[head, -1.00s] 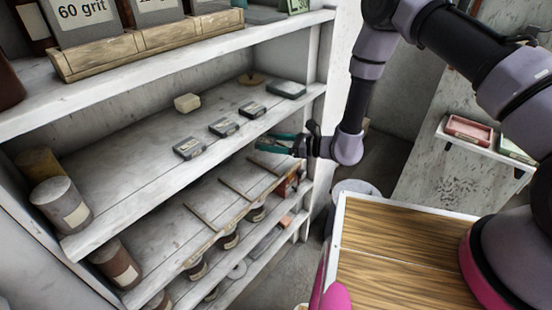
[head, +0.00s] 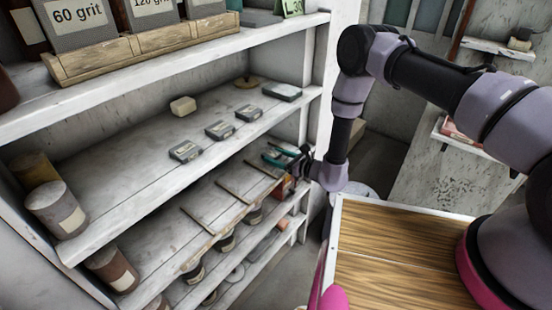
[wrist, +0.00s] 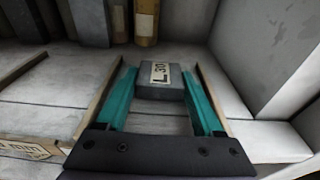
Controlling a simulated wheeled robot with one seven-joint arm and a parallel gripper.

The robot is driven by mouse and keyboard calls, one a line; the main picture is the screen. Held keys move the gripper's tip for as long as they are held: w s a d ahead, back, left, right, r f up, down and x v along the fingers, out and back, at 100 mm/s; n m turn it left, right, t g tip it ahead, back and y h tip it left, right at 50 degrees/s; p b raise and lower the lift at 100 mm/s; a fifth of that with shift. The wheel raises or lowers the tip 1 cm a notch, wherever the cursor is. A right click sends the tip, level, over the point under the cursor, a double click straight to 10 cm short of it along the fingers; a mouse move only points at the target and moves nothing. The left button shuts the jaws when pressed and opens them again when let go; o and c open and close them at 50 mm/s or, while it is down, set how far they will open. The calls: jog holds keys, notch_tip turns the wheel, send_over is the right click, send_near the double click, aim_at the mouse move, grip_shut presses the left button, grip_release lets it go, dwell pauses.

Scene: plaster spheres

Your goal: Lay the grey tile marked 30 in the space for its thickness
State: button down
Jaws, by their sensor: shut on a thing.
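The grey tile (wrist: 160,80) with a pale label that reads like L 30 sits between the teal fingertips of my gripper (wrist: 161,88) in the wrist view. My gripper is shut on it. In the head view my gripper (head: 277,156) reaches into the right end of the lower shelf (head: 205,200), which thin wooden strips divide into spaces. In the wrist view the tile is between a left strip (wrist: 102,97) and a right strip (wrist: 212,88). I cannot tell whether its underside touches the shelf. In the head view the tile is not clearly visible.
That shelf's front edge (head: 200,165) is close above my gripper. Cans (wrist: 146,22) stand behind the tile. A side wall (wrist: 272,55) is at right.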

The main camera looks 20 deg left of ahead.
jog(key=shift+f, duration=0.3)
jog(key=shift+c, duration=0.2)
grip_release()
jog(key=shift+f, duration=0.15)
jog(key=shift+d, duration=0.25)
jog(key=v, duration=1.1)
jog(key=shift+s+d, duration=0.2)
jog(key=shift+s, duration=0.05)
